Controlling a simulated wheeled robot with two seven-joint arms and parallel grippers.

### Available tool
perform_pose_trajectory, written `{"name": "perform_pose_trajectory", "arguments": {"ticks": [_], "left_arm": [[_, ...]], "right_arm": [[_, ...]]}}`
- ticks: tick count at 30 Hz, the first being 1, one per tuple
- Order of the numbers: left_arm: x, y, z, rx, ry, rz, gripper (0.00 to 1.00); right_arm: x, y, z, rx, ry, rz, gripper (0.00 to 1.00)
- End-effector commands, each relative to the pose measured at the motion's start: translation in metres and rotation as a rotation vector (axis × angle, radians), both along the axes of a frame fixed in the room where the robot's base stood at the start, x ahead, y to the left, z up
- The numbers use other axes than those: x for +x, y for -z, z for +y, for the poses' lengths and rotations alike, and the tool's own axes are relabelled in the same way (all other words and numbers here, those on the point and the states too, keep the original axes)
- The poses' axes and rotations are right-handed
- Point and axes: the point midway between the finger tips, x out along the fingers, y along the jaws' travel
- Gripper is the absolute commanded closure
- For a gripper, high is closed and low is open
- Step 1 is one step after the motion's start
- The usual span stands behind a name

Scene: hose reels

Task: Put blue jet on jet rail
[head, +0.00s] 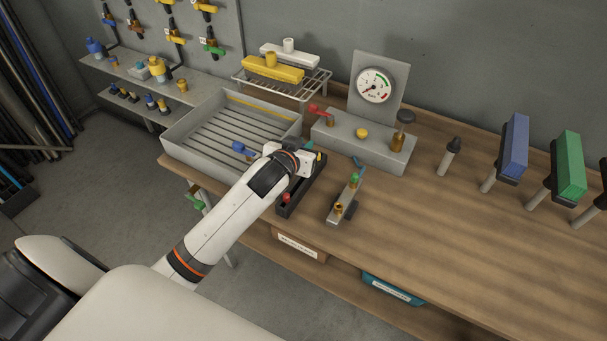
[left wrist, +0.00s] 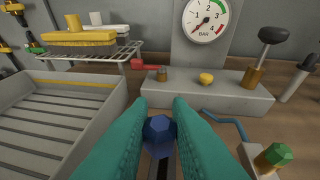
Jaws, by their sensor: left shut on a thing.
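The blue jet (left wrist: 159,137) is a faceted blue piece between the teal fingers of my left gripper (left wrist: 160,128), which is shut on it. In the head view my left gripper (head: 309,150) is over the far part of a dark rail (head: 303,188), apparently the jet rail, and the blue jet is not clear there. A red jet (head: 286,197) stands at the rail's near end and a yellow jet (head: 320,157) towards its far end. In the left wrist view the rail's dark strip shows below the blue jet; whether they touch I cannot tell. My right gripper is not in view.
A metal block (head: 335,210) with a green-topped jet (head: 354,178) stands right of the rail. A grey tray (head: 177,130) with a blue-headed fitting (head: 240,147) lies left. A gauge stand (head: 395,152) stands behind.

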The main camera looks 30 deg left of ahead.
Motion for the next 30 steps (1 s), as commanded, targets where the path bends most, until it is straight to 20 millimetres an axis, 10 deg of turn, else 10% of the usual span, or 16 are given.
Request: {"name": "perform_pose_trajectory", "arguments": {"ticks": [16,30], "left_arm": [[-0.001,0.077,-0.001,0.001,0.002,0.003,1.0],[-0.001,0.087,-0.001,0.0,0.002,0.0,1.0]], "right_arm": [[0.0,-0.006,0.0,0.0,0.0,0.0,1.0],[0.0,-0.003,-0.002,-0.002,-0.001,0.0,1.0]]}}
